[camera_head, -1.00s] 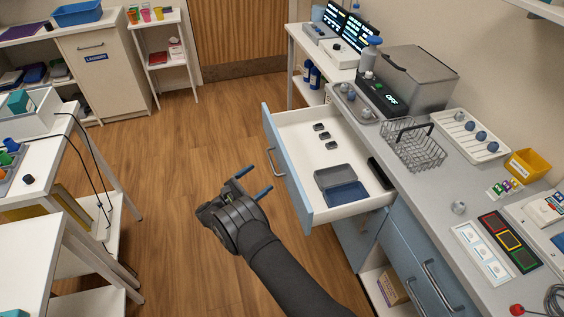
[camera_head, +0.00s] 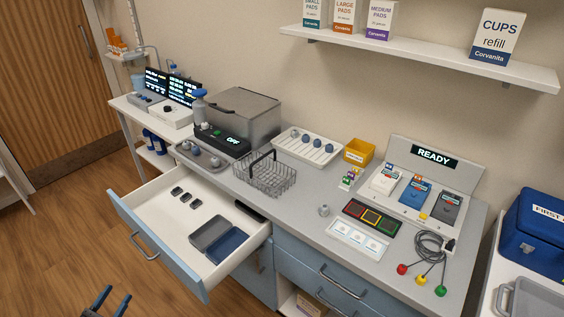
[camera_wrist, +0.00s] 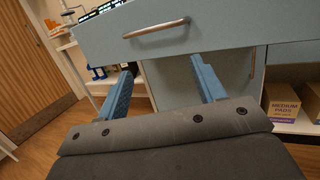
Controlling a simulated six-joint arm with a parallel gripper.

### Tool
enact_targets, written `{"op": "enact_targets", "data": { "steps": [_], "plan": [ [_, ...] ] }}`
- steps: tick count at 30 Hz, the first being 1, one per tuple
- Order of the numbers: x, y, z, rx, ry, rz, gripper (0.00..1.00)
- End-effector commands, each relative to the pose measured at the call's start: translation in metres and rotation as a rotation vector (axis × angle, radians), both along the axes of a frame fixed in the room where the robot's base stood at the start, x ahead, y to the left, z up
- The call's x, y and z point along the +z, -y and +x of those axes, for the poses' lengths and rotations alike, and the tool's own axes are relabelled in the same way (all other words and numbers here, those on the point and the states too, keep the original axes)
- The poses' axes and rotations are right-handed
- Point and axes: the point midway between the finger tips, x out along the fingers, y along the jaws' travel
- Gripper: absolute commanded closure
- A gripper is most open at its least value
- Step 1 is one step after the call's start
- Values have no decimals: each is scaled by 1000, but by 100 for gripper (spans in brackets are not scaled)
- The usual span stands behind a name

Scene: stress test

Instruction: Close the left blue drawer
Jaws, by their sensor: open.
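The left blue drawer (camera_head: 158,245) stands pulled out from the grey-topped counter in the head view. Its blue front has a metal bar handle (camera_head: 145,246), and its white inside holds a grey tray, a blue tray and several small dark items. My gripper (camera_head: 110,300) shows only its blue fingertips at the bottom edge of the head view, in front of the drawer and apart from it. In the wrist view my gripper (camera_wrist: 160,82) is open and empty, with its fingers below the drawer front (camera_wrist: 230,22) and its handle (camera_wrist: 156,29).
The closed right drawer (camera_head: 318,278) is beside the open one. The counter holds a wire basket (camera_head: 265,176), a white tray (camera_head: 307,146) and a grey machine (camera_head: 243,117). A cardboard box (camera_wrist: 283,104) sits on the low shelf. Floor is free in front of the drawer.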

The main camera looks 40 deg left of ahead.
Motion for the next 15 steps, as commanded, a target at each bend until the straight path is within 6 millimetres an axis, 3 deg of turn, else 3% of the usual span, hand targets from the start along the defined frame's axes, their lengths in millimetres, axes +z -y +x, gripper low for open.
{"op": "enact_targets", "data": {
  "steps": [2, 9, 15],
  "plan": [
    [0, 0, 0, 0, 0, 0, 53],
    [9, -1, 3, -9, -44, -20, 100],
    [35, 6, 14, -50, -214, -85, 100]
  ]
}}
